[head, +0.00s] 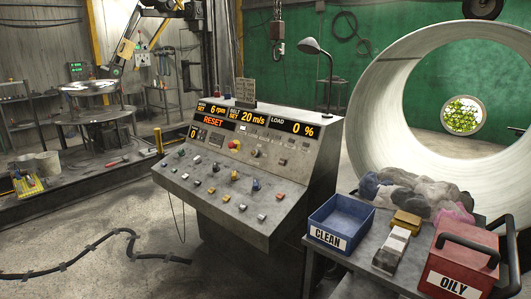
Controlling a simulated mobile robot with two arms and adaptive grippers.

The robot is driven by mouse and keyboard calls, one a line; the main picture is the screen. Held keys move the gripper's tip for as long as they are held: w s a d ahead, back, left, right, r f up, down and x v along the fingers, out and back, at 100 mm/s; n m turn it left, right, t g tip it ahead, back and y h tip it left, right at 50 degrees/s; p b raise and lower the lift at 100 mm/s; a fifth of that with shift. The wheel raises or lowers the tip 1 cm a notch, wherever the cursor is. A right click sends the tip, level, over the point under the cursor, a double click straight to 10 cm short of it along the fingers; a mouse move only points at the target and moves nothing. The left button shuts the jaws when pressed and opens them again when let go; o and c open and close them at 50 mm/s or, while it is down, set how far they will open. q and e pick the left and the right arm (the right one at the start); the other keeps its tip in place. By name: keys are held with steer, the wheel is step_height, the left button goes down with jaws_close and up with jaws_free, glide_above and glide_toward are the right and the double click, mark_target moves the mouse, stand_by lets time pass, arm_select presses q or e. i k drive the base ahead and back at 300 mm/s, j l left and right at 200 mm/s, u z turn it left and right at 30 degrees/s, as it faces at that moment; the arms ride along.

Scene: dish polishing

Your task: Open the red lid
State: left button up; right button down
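The red bin (452,277) labelled OILY stands on the cart at the lower right of the head view. Its red lid (468,236) lies over the top and looks closed. A dark bar-like handle (468,248) runs across the front of the lid. The right side of the bin is partly hidden by dark bars at the picture's edge. Neither of my grippers shows in the head view.
A blue bin (341,222) labelled CLEAN, yellow and pale blocks (391,249) and a heap of rags (415,192) share the cart (362,256) with the red bin. A control console (250,170) stands to the left. A large pale ring (385,130) rises behind.

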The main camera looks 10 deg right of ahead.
mark_target(472, 247)
steer(key=z, duration=1.65)
